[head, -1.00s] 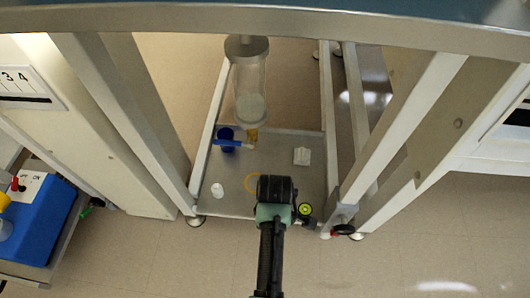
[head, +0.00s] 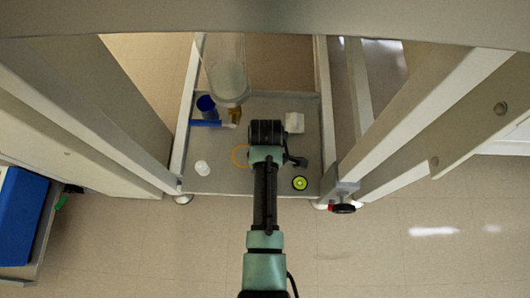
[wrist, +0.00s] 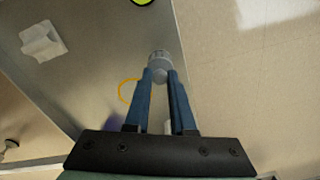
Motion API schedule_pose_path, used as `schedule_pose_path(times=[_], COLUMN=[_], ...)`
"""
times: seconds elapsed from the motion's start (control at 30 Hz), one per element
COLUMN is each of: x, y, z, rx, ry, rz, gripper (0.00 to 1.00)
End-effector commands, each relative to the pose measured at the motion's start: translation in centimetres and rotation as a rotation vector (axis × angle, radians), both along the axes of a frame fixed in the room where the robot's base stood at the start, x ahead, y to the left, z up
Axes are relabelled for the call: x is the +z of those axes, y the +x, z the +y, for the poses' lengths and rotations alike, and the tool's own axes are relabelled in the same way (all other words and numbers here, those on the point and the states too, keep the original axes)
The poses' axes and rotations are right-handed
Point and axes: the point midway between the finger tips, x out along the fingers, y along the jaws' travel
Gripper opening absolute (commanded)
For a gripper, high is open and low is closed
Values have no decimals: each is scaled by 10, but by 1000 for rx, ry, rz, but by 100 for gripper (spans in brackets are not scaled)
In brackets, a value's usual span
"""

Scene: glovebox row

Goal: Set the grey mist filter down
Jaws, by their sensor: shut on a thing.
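The grey mist filter (wrist: 159,59) is a small ribbed grey cylinder at the fingertips in the wrist view. My gripper (wrist: 161,77) is shut on it, with a blue finger on either side. In the head view my arm reaches over the low metal shelf (head: 222,182), and its dark wrist hides the fingertips and the filter. The gap between the filter and the shelf cannot be told. A yellow ring (head: 239,155) lies on the shelf just left of my wrist; it also shows in the wrist view (wrist: 121,92).
A clear cylinder (head: 228,72), a blue cup (head: 205,106), a blue-handled thing (head: 206,123) and an amber thing (head: 235,115) are at the back left. A white piece (head: 202,168), a white block (head: 295,122) and a green-yellow disc (head: 299,183) are also there. Frame posts (head: 328,120) flank the shelf.

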Motion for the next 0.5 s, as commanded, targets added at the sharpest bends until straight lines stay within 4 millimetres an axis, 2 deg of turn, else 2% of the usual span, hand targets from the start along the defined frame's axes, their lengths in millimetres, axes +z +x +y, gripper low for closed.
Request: schedule_pose_path(times=[0.23,0.5], x=[-34,-34], y=[0,0], z=[0,0], rx=[0,0], ry=[0,0], rz=[1,0], gripper=[0,0])
